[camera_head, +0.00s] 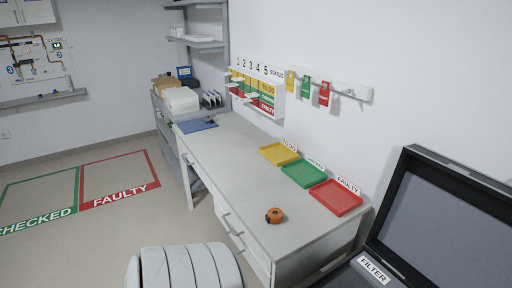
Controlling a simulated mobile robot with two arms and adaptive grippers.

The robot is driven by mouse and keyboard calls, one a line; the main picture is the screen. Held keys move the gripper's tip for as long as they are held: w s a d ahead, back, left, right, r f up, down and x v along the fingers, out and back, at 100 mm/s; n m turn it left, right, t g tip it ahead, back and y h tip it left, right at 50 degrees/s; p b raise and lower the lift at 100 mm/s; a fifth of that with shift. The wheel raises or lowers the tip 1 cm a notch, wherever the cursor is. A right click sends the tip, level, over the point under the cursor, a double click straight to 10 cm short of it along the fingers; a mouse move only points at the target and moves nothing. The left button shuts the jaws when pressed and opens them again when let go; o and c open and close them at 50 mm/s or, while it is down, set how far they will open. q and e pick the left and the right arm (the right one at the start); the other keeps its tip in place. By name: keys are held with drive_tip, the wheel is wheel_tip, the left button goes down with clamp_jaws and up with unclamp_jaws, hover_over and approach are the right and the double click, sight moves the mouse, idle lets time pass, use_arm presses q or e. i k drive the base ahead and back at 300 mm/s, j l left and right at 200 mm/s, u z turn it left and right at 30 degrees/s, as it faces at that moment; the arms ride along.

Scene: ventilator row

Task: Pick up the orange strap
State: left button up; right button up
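A small orange roll (274,215), which looks like the orange strap coiled up, lies on the grey desk top (240,185) near its front edge. It has a dark patch on its side. Nothing touches it, and it sits apart from the trays. Neither my left nor my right gripper shows in the head view.
Yellow (279,153), green (303,173) and red (336,197) trays line the desk's wall side. A blue mat (198,125) lies at its far end. A dark open case labelled FILTER (373,270) stands at right. A pale segmented shape (180,270) fills the bottom. Desk space around the roll is clear.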

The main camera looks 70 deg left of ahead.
sight(274, 216)
drive_tip(key=u, duration=2)
